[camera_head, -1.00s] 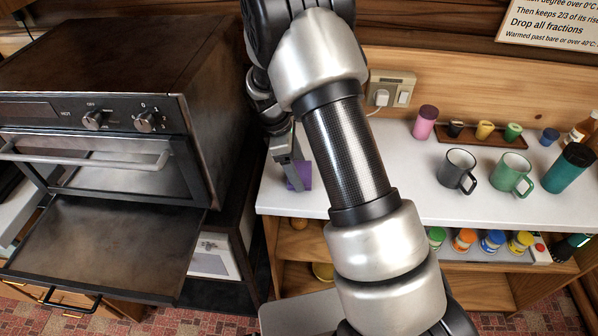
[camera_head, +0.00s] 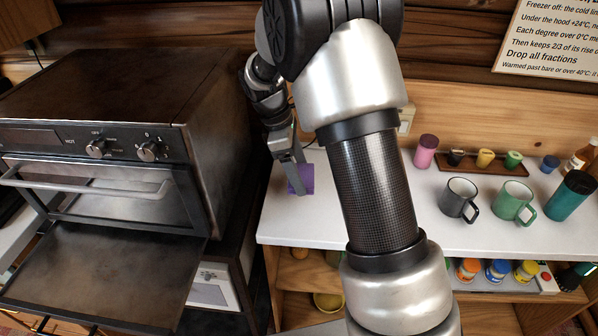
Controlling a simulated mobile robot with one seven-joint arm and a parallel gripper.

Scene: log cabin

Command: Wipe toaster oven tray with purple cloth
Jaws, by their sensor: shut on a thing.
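The purple cloth (camera_head: 307,178) is held in my gripper (camera_head: 296,178), which is shut on it above the left end of the white counter. The cloth is partly hidden by the fingers. The toaster oven (camera_head: 120,150) stands at the left. Its tray (camera_head: 100,275) sticks out below the oven's door handle and has brownish smudges on its dark surface. My gripper is to the right of the oven and tray, apart from both.
The white counter (camera_head: 400,215) holds a grey mug (camera_head: 457,199), a green mug (camera_head: 513,202), a pink container (camera_head: 426,151) and a teal bottle (camera_head: 570,196). Shelves with several jars are below. The counter's left end is mostly clear.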

